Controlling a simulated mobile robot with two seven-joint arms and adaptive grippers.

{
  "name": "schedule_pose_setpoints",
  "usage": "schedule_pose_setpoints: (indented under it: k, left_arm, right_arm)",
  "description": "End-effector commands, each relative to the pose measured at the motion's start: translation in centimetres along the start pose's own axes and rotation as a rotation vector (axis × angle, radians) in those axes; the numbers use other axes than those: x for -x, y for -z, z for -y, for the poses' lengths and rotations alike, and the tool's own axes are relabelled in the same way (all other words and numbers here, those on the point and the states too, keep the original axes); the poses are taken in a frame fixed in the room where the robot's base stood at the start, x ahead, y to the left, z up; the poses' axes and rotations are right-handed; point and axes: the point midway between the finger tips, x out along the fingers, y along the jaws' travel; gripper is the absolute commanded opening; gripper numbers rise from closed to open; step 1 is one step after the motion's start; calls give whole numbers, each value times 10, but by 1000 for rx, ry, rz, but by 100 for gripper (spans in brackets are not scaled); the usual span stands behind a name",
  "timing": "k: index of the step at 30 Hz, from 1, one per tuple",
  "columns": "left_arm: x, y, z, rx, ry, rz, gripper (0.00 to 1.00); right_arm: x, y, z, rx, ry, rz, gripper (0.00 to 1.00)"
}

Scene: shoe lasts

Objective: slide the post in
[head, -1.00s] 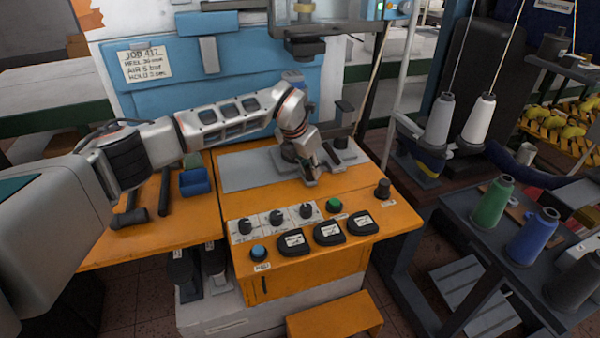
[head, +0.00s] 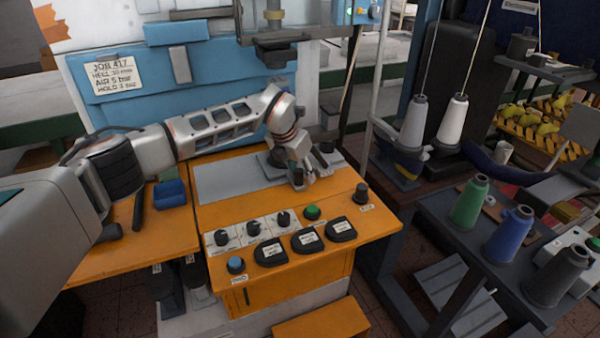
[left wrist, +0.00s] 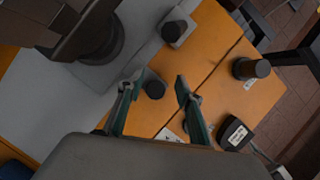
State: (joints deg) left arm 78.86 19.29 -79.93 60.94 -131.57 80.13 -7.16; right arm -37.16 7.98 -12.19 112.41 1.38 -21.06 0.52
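The post cannot be named with certainty. A dark round base (head: 268,160) stands on the grey plate (head: 225,180), partly hidden behind my left wrist; a large dark round body (left wrist: 85,40) fills the upper left of the left wrist view. A short dark cylinder (head: 327,147) stands on a grey block right of the gripper; a similar one (left wrist: 175,30) shows in the left wrist view. My left gripper (head: 299,181) points down near the plate's front right. Its fingers (left wrist: 157,92) are apart, with a black knob (left wrist: 154,86) seen between them, apparently untouched. My right gripper is not visible.
A blue bin (head: 169,193) lies left. The press head (head: 275,52) hangs above. A cart with thread cones (head: 508,235) stands right.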

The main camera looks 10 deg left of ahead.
Motion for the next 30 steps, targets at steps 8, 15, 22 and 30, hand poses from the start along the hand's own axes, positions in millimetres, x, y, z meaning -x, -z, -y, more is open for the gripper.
schedule_pose_setpoints:
  k: [8,15,22,30]
  left_arm:
    - [4,1,-2,3,-2,-2,35]
    - [42,0,-2,1,-3,1,35]
    - [88,0,-2,0,-3,0,35]
    - [117,0,0,0,-1,-1,35]
  right_arm:
    - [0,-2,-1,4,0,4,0]
    - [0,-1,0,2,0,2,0]
    - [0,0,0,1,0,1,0]
    - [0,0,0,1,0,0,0]
